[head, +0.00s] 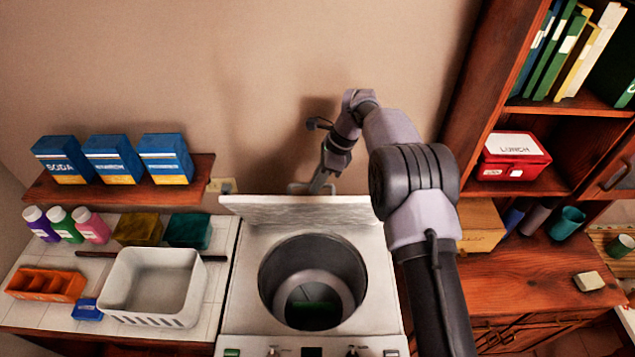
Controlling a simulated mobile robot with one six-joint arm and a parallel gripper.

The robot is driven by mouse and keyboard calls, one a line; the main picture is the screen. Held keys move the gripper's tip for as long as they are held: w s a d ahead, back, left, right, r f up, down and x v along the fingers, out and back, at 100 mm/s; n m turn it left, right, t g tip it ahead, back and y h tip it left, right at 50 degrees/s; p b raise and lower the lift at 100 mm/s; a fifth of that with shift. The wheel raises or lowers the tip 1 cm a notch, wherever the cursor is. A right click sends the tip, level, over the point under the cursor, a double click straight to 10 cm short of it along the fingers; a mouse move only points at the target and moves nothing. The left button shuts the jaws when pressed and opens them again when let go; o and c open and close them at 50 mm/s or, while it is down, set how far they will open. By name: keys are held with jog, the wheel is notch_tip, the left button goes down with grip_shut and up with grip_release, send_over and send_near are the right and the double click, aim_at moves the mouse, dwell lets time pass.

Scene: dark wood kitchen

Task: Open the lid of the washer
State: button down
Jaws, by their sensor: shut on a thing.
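The white top-loading washer (240,300) stands in the middle of the head view. Its lid (270,208) is raised and stands steeply up at the back of the washer, so the round dark drum opening (312,280) is uncovered. My gripper (318,186) is at the upper edge of the lid, near its middle, and is shut on the lid there, by a small grey handle (297,187). The fingertips are small and partly hidden behind the lid's edge. Something dark green shows at the bottom of the drum.
Left of the washer, a tiled counter holds a white basket (152,285), an orange tray (46,284) and several bottles. Blue boxes (112,158) stand on a wall shelf (120,188) above. A wooden cabinet (545,275) stands at the right, close to my arm. The wall is close behind the lid.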

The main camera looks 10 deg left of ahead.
jog(key=shift+f, duration=0.2)
jog(key=c, duration=1.8)
grip_release()
jog(key=o, duration=0.3)
jog(key=shift+w, duration=0.15)
jog(key=shift+w+a+f, duration=0.1)
jog(key=shift+w, duration=0.05)
jog(key=shift+r, duration=0.35)
jog(key=p+v, duration=0.2)
jog(key=v, duration=1.5)
jog(key=shift+p, duration=0.3)
jog(key=shift+f, duration=0.1)
jog(key=shift+c, duration=0.2)
